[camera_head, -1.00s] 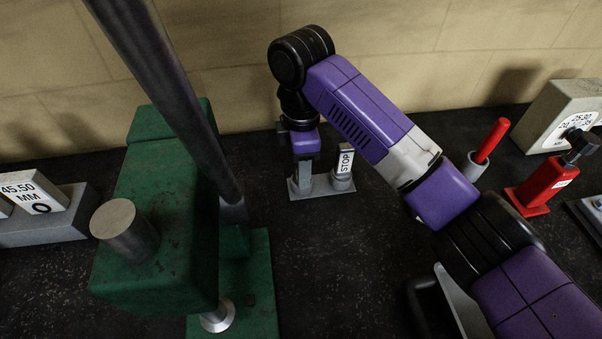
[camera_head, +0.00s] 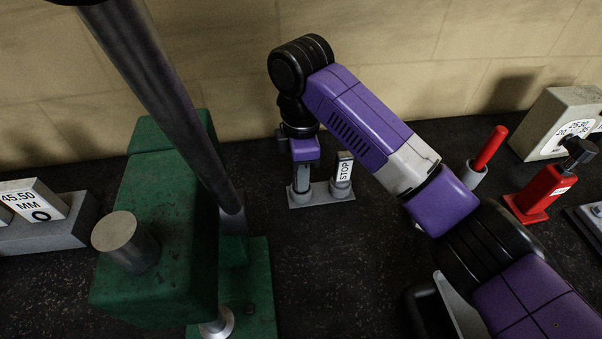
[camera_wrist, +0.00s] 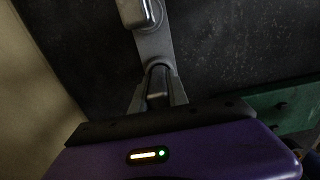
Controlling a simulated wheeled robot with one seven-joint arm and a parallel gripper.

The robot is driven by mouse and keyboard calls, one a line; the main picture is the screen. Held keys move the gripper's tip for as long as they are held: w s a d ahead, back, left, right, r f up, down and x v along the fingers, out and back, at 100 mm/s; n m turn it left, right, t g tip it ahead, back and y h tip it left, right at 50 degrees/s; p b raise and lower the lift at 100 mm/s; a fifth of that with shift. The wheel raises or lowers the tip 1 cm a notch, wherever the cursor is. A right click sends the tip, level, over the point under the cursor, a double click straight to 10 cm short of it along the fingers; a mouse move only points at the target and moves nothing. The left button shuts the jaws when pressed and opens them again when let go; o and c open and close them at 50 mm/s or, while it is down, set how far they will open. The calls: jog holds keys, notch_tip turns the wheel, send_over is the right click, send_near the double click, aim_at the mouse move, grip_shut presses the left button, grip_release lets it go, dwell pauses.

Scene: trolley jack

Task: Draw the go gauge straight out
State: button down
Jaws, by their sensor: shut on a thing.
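A small grey stand (camera_head: 322,197) with two upright sockets stands on the dark floor near the wall. The right socket holds a gauge with a white STOP label (camera_head: 345,167). My gripper (camera_head: 302,186) points down at the left socket, its fingers shut on a dark gauge end there, which I take as the go gauge (camera_wrist: 157,84). The head view mostly hides this gauge behind my fingers, and its label does not show. In the wrist view the fingers close on it from both sides, and the stand (camera_wrist: 154,46) runs up to the other gauge (camera_wrist: 140,12).
A green jack body (camera_head: 160,220) with a long dark bar (camera_head: 175,100) fills the left. A 45.50 MM block (camera_head: 35,205) lies far left. At right are a red handle (camera_head: 490,147), a red bottle jack (camera_head: 540,188) and a dial block (camera_head: 565,122). The wall is close behind.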

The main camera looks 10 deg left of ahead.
jog(key=shift+r+p, duration=1.8)
jog(key=shift+r, duration=0.35)
jog(key=shift+r+p, duration=2.15)
jog(key=shift+r, duration=0.4)
jog(key=shift+s+f, duration=0.1)
